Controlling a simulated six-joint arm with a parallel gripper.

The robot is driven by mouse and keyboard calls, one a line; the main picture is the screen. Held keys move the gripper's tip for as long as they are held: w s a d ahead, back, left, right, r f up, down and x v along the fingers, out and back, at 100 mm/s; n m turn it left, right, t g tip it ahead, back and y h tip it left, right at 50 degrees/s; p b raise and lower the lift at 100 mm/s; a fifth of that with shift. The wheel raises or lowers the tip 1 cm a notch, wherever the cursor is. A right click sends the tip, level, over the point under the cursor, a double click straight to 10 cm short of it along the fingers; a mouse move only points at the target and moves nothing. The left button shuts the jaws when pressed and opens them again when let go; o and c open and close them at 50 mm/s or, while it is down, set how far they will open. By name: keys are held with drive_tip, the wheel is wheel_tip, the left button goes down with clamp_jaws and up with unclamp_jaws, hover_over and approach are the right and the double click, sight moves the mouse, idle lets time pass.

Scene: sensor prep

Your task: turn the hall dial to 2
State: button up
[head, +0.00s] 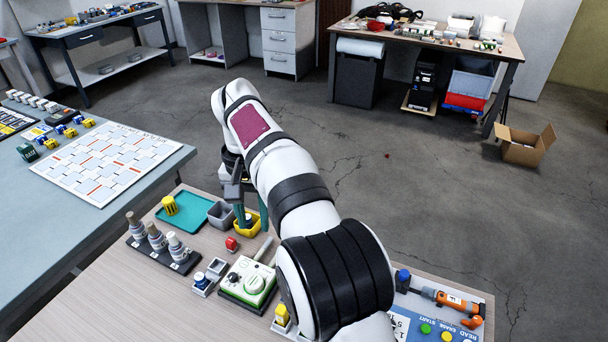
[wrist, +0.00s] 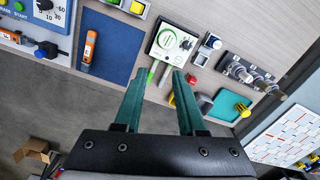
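A white box with a green-edged face (head: 248,282) stands on the wooden table, left of my arm. It carries a small black knob (head: 232,277) and a pale green round dial (head: 254,284). The box also shows at the upper middle of the wrist view (wrist: 173,42). I cannot read its markings, nor tell for sure which control is the hall dial. My gripper (head: 252,218) has teal fingers and is beyond the box, above the table's far part by the yellow bin. In the wrist view my gripper (wrist: 159,74) is open, with nothing held between its fingers.
A yellow bin (wrist: 187,82), a teal tray (head: 188,212), a red piece (head: 231,243) and a black rack of bottles (head: 160,247) lie around the box. A blue mat (wrist: 108,45) and an orange tool (head: 450,300) are on the table's other side.

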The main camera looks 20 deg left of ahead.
drive_tip(key=n, duration=0.1)
hover_over(232, 275)
wheel_tip(232, 275, down, 4)
wheel_tip(232, 275, down, 15)
drive_tip(key=shift+d, duration=0.1)
clamp_jaws()
